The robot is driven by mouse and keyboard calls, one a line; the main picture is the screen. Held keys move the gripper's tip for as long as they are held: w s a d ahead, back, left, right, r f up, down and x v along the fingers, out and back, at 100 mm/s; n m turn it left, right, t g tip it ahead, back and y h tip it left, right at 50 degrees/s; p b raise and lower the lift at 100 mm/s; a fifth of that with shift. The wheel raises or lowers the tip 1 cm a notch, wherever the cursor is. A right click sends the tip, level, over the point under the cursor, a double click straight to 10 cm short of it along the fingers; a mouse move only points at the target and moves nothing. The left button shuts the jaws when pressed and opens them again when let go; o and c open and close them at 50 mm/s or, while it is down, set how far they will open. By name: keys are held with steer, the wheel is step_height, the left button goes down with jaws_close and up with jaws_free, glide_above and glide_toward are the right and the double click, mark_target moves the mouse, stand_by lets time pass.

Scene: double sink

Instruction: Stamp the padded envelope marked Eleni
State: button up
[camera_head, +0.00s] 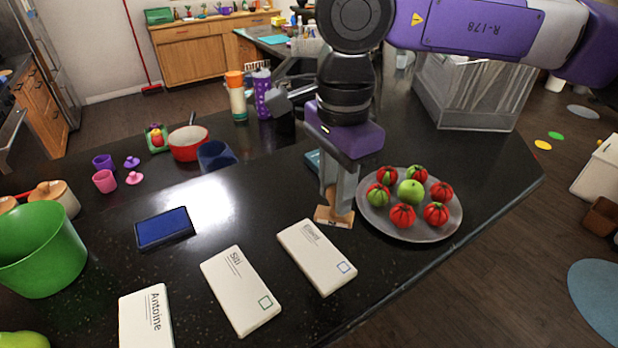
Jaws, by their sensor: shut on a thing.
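Three pale padded envelopes lie on the dark counter. The one nearest my gripper (337,208) has small lettering that looks like Eleni (316,257), with a blue square outline at its lower right corner. The middle one reads Siti (238,285) and has a green square. The left one reads Antoine (146,318) and is cut off by the frame. My gripper points down, shut on a stamp with a tan wooden base (334,217), just beyond the Eleni envelope's upper right edge. Whether the base touches the counter is unclear. A blue ink pad (163,228) lies open to the left.
A grey plate (443,228) of tomato-like fruit stands close right of my gripper. A green bucket (40,248) stands at the left. A red pot (188,145), cups and tall bottles stand farther back. A clear bin (470,93) is at the back right.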

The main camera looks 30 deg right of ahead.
steer(key=a, duration=0.4)
steer(key=b, duration=0.2)
glide_above(309, 256)
steer(key=shift+w+f, duration=0.15)
steer(key=shift+f, duration=2.9)
steer(key=shift+f+b, duration=0.65)
steer(key=shift+b, duration=0.4)
stand_by(0.6)
steer(key=shift+r, duration=0.1)
step_height(309, 256, up, 7)
steer(key=p, duration=0.2)
steer(key=shift+p, duration=0.4)
